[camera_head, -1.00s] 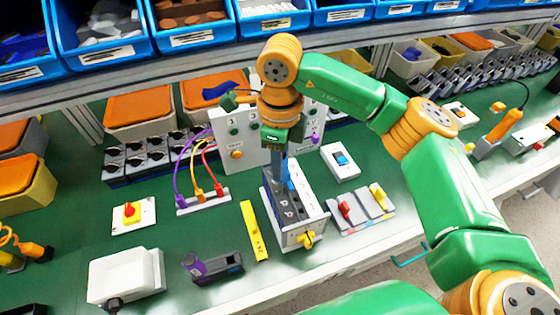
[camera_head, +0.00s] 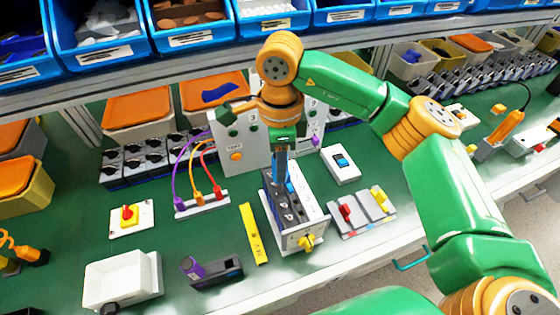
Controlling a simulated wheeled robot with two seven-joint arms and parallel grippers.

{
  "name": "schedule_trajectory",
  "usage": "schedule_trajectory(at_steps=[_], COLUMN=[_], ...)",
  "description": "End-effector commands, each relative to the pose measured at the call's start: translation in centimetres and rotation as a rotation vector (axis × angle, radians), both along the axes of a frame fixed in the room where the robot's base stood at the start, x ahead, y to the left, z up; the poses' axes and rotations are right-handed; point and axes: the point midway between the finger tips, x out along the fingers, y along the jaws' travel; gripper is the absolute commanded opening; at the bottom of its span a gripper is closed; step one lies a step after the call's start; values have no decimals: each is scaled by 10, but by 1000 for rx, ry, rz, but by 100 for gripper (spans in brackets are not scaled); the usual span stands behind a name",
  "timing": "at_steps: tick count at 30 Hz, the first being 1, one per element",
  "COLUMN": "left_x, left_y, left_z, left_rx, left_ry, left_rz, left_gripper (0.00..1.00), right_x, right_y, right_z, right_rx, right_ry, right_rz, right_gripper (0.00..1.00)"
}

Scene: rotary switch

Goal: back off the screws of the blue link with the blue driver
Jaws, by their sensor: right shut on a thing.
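The grey rotary switch block (camera_head: 311,226), with dark terminals along its top and a yellow knob (camera_head: 306,243) on its front end, stands upright on the bench. My right gripper (camera_head: 281,178) points down over the far end of the block. It is shut on a slim blue tool, which I take as the blue driver; the fingers hide most of it. A bit of blue (camera_head: 291,186) shows beside the fingertips at the block's top; I cannot tell whether it is the blue link or part of the driver. The screws are too small to make out. My left gripper is not in view.
A yellow strip (camera_head: 254,234) lies left of the block, and a dark holder with a purple piece (camera_head: 212,270) is nearer. Red and yellow switches (camera_head: 362,212) stand to the right. A panel (camera_head: 236,140) stands behind. A white tray (camera_head: 120,278) is at the lower left.

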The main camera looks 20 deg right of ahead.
Motion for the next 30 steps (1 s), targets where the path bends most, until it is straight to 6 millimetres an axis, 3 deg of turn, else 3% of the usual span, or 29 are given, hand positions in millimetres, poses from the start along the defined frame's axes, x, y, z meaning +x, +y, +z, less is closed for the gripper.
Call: schedule_trajectory(at_steps=[6,12,21,27,30], left_x=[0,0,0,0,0], left_y=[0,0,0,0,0], left_z=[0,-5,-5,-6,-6], left_rx=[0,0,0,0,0], left_ry=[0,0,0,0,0], left_rz=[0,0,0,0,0], left_gripper=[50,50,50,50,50], right_x=[0,-1,-1,0,0], right_y=[0,0,0,0,0], right_z=[0,-2,-1,0,0], right_rx=[0,0,-1,-2,0], right_ry=[1,2,3,2,3], right_rz=[8,353,426,770,805], right_gripper=[0,0,0,0,0])
